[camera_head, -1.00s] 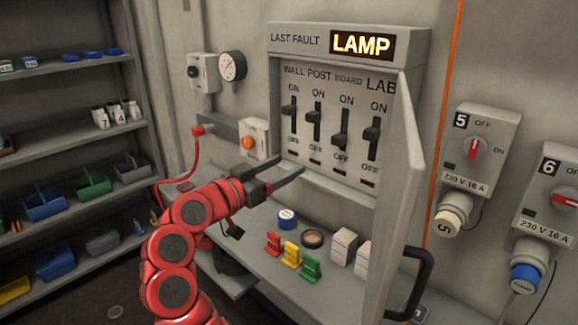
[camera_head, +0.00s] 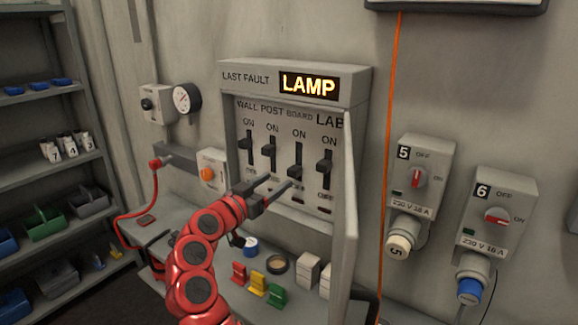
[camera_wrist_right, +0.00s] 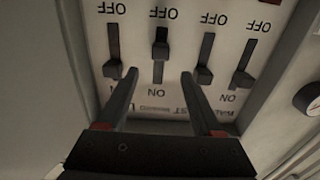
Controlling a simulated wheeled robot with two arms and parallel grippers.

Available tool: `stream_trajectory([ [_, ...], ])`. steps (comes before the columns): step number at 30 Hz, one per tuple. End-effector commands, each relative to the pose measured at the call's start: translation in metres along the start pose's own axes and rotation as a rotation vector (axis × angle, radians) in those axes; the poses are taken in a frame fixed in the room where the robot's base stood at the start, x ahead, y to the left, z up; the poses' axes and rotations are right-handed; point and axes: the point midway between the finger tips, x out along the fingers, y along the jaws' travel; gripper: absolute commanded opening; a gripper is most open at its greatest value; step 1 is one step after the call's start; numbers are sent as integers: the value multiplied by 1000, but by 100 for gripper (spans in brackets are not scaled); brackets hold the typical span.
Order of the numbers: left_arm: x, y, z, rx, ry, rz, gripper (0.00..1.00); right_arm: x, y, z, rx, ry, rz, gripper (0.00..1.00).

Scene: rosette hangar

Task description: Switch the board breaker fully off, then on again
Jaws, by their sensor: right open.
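The breaker panel (camera_head: 225,100) is open, with four levers under WALL, POST, BOARD and LAB. The BOARD lever (camera_head: 296,173) sits lower in its slot than the others, toward OFF, with some slot showing below it. It also shows in the upside-down right wrist view (camera_wrist_right: 160,48). The WALL lever (camera_head: 247,145), POST lever (camera_head: 269,151) and LAB lever (camera_head: 324,168) sit toward ON. My right gripper (camera_head: 281,180) is open and empty in front of the panel. In the right wrist view its fingertips (camera_wrist_right: 160,74) lie either side of the BOARD slot, apart from the knob. My left gripper is out of view.
The panel's open door (camera_head: 346,210) stands out at the right. Below are a blue-lidded tin (camera_head: 250,246), a tape roll (camera_head: 277,264) and red, yellow and green clips (camera_head: 258,284) on a ledge. The display (camera_head: 309,85) reads LAMP.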

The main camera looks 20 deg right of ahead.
Motion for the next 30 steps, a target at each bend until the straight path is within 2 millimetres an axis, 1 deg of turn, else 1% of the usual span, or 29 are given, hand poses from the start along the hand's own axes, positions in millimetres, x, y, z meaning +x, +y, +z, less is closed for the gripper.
stream_trajectory([
  [1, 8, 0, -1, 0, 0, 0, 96, 14, 2, -3, -3, -3, 6, 68],
  [3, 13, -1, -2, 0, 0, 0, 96, 29, 2, -4, -1, -3, 7, 68],
  [6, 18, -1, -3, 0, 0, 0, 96, 47, 2, -2, -2, -5, 4, 68],
  [9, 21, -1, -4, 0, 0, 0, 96, 60, 1, -2, -1, -2, 3, 68],
  [12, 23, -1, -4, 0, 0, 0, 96, 68, 0, 0, -1, -1, 1, 68],
  [15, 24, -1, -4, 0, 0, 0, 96, 72, 1, 1, -1, -3, 2, 68],
  [23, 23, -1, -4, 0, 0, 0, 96, 73, 1, 1, 0, -2, 1, 68],
  [24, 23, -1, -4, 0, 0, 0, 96, 73, 0, 1, 0, -2, 1, 60],
  [26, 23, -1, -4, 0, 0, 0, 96, 73, 0, 1, 0, -2, 1, 50],
  [30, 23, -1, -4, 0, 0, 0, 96, 73, 0, 1, 0, -1, 1, 24],
])
